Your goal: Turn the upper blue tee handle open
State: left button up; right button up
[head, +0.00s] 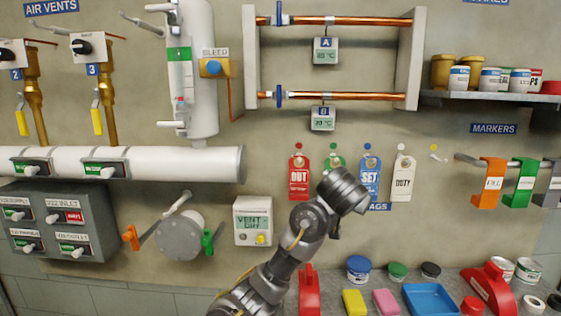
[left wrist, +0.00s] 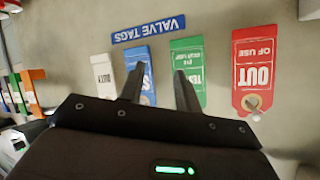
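The upper blue tee handle (head: 279,14) is at the left part of the upper copper pipe (head: 345,20), top centre of the head view. It looks like a thin upright blue bar across the pipe. My left gripper shows in the left wrist view (left wrist: 159,84) with its two dark fingers apart and nothing between them. It faces the wall by the blue and green valve tags, well below and right of the handle. In the head view, my left wrist hides the fingers. The handle is outside the left wrist view.
A lower copper pipe (head: 345,96) carries a similar blue handle (head: 278,96). Displays A (head: 325,51) and B (head: 322,118) hang under the pipes. A white cylinder (head: 200,75) and a yellow bleed valve (head: 214,67) stand left. A bracket (head: 410,58) closes the right.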

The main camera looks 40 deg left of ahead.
pick_arm(q)
jog(key=s+a+r+n+t+y, duration=0.1)
jog(key=a+r, duration=0.1)
jog(key=r, duration=0.7)
jog(key=s+a+r+n+t+y, duration=0.1)
jog(key=r, duration=0.9)
jog(key=s+a+r+n+y, duration=0.2)
jog(key=s+r, duration=0.2)
jog(key=r, duration=0.5)
jog(key=s+a+r+n+y, duration=0.15)
jog(key=s+r, duration=0.25)
jog(key=r, duration=0.5)
jog(key=n, duration=0.2)
send_near(279, 3)
jog(key=shift+t+y, duration=0.3)
jog(key=shift+y, duration=0.15)
jog(key=p+x, duration=0.2)
jog(key=x, duration=0.1)
jog(key=p+x, duration=0.6)
jog(key=shift+w+a+f, duration=0.1)
jog(key=shift+w+f, duration=0.05)
jog(key=shift+f, duration=0.15)
jog(key=shift+w+a+f+p, duration=0.1)
jog(key=shift+w+a+p, duration=0.25)
jog(key=shift+w+p, duration=0.15)
grip_shut()
